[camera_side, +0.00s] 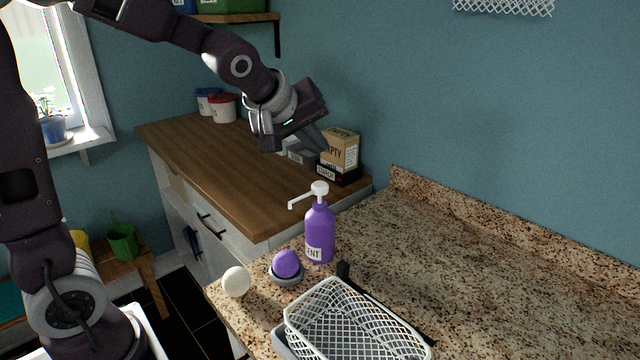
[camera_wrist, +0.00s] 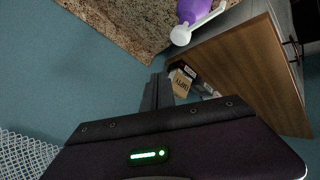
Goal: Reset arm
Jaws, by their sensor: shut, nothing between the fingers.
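My gripper (camera_side: 318,140) is raised in the side view, above the back right end of the wooden-topped cabinet and in front of a small cardboard box. In the wrist view my gripper (camera_wrist: 157,90) shows its dark fingers together, with nothing between them. The arm reaches in from the upper left. The fingers partly cover the small boxes behind them in the side view, and I cannot tell the exact gap between fingers and boxes.
A purple pump bottle (camera_side: 319,232), a purple ball (camera_side: 286,264) in a grey dish, a white ball (camera_side: 236,281) and a white mesh basket (camera_side: 350,322) stand on the granite counter (camera_side: 480,265). The counter's right side is clear.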

